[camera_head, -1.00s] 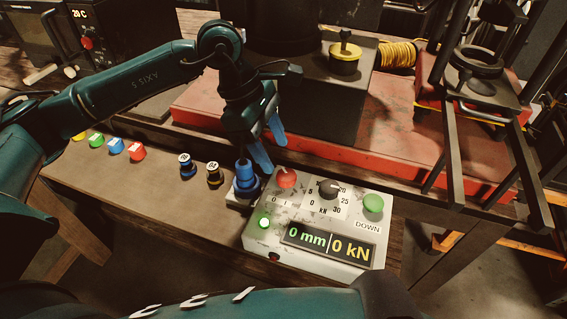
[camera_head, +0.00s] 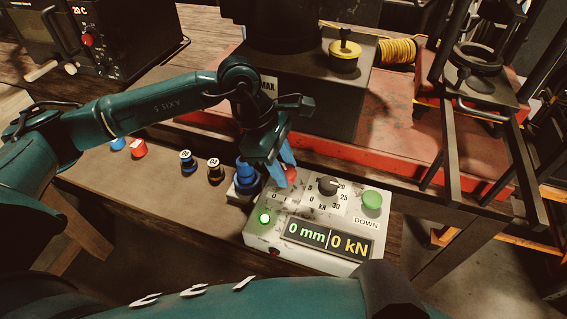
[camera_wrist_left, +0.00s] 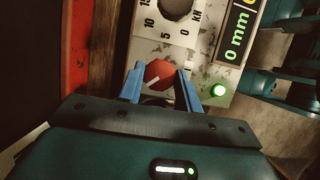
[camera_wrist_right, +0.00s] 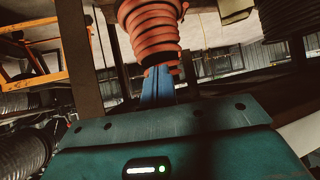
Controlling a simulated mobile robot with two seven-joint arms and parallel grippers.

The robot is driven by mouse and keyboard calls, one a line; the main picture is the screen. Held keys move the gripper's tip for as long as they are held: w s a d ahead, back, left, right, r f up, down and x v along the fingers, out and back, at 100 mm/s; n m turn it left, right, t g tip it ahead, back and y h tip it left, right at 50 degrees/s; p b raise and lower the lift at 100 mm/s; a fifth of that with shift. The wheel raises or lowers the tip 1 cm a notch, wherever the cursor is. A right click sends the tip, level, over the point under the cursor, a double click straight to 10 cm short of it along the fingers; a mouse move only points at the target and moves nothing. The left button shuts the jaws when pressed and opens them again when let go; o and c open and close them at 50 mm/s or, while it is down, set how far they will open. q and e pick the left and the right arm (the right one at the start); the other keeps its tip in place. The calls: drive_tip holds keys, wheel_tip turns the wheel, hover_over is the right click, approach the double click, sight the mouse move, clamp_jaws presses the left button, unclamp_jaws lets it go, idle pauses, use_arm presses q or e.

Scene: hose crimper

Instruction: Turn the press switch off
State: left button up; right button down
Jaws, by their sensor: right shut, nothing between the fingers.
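The press control box (camera_head: 262,240) is pale, scuffed metal. Its red rotary switch (camera_head: 291,173) has a white pointer line and sits above 0 and I marks; in the left wrist view the red switch (camera_wrist_left: 160,72) lies between my left fingertips. My left gripper (camera_head: 283,170) is open, its blue fingers on either side of the switch; contact cannot be told. A green lamp (camera_head: 264,218) is lit, and the display (camera_head: 329,238) reads 0 mm and 0 kN. My right gripper (camera_wrist_right: 157,82) is shut and empty, away from the box.
A dark force dial (camera_head: 328,185) and a green DOWN button (camera_head: 372,200) share the box top. A blue fitting (camera_head: 246,174) stands close left of the box. The red press base (camera_head: 395,140) lies behind. An orange coil (camera_wrist_right: 150,30) hangs ahead of my right gripper.

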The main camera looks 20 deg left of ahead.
use_arm(q)
drive_tip(key=c, duration=0.5)
